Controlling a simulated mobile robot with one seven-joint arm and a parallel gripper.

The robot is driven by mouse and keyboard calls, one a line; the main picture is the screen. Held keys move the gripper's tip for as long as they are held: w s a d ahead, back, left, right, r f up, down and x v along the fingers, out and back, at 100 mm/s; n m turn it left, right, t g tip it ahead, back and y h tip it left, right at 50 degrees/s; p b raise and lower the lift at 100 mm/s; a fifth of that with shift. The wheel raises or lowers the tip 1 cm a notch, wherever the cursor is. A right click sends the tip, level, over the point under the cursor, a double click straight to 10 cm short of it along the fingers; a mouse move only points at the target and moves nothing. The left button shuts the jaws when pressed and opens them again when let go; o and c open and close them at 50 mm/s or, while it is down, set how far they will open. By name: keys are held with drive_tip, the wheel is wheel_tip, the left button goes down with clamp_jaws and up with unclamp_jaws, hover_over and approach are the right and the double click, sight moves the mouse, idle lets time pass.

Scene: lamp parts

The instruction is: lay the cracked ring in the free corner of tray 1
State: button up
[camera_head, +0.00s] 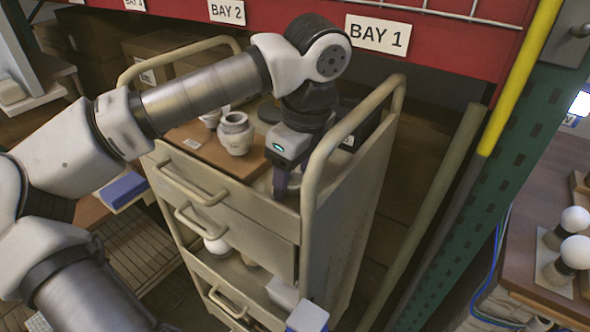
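My gripper (281,186) points down over the front right part of the cart top, close to the right side panel. Its dark purple fingers show edge-on, so I cannot tell whether they are open or shut, or whether they hold anything. A brown board or tray (187,134) with a small white label lies on the cart top, left of my gripper. A pale round ceramic part (236,138) stands on it, with another pale part (211,118) behind. I cannot make out the cracked ring or a tray number; my arm hides part of the cart top.
The beige cart (328,210) has raised side rails, drawers and a lower shelf with pale parts. A dark box (362,128) is at its back right. Bay signs hang on a red beam behind. A table with white bulbs (574,219) stands at the right.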

drive_tip(key=shift+r, duration=0.15)
wheel_tip(320, 180, up, 12)
drive_tip(key=s+d, duration=0.1)
drive_tip(key=shift+d, duration=0.2)
idle(1.5)
